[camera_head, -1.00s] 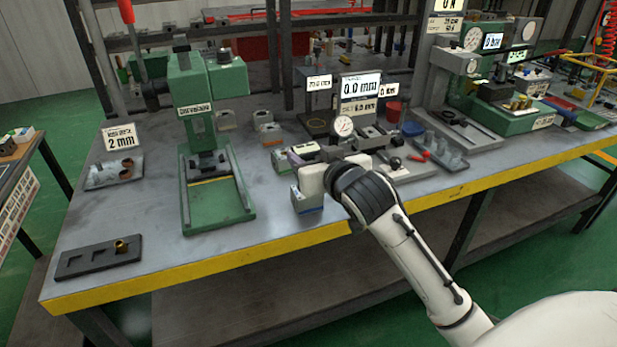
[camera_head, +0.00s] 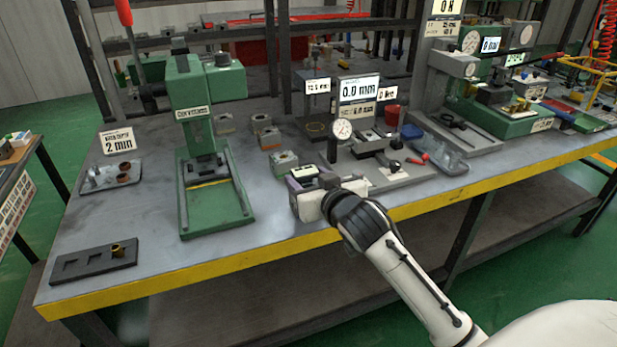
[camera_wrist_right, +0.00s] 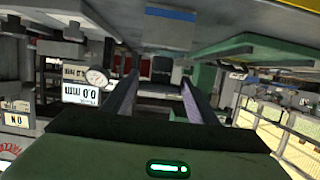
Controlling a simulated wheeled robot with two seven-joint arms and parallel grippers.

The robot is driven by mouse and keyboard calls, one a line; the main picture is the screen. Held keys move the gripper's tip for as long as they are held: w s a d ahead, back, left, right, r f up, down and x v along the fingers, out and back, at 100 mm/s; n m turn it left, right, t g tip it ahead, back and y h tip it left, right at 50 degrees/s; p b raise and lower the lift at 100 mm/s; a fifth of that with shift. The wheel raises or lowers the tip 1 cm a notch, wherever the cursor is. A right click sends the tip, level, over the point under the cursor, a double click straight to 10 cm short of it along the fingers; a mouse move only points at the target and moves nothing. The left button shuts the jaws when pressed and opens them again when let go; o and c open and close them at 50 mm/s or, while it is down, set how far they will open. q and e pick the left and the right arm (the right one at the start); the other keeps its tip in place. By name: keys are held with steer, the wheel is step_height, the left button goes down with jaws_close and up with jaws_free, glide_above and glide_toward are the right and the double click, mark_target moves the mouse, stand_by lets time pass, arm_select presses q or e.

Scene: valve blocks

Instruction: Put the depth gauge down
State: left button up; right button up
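The depth gauge, which I take to be the round white dial (camera_head: 341,129), stands upright by the small bench fixture at mid table. Its dial also shows upside down in the right wrist view (camera_wrist_right: 97,77). My right gripper (camera_head: 304,181) is low over the table's front part, to the left of and nearer than the dial, apart from it. The gauge's lower end is partly hidden. My left gripper is not in view.
A green press (camera_head: 212,205) stands left of my right gripper. A small block (camera_head: 284,161) sits just behind the gripper. A black slotted tray (camera_head: 95,262) lies front left. Bare tabletop lies between tray and press.

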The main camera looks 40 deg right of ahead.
steer(key=shift+o, duration=1.2)
steer(key=shift+r, duration=0.1)
steer(key=shift+s+r, duration=0.15)
steer(key=shift+r, duration=0.35)
steer(key=v, duration=1.1)
steer(key=s+a+f+n+g+y, duration=0.1)
steer(key=s+a+f, duration=0.15)
steer(key=f, duration=0.45)
steer(key=s+a+f+n+g+y, duration=0.1)
steer(key=a+f+y, duration=0.15)
steer(key=f, duration=0.35)
steer(key=s+a+f+n+g, duration=0.1)
steer(key=s+a+f, duration=0.1)
steer(key=a+f, duration=0.35)
steer(key=s+a+f+n+g+y, duration=0.1)
steer(key=s+a+f, duration=0.2)
steer(key=s+f, duration=0.3)
steer(key=s+a+f+g+y, duration=0.1)
steer(key=s+a+f, duration=0.2)
steer(key=s+f, duration=0.3)
step_height(320, 180, down, 3)
steer(key=shift+r+n+g+y+p, duration=0.15)
steer(key=shift+n+g+y+p, duration=0.15)
steer(key=shift+n+y, duration=0.1)
steer(key=shift+w, duration=0.1)
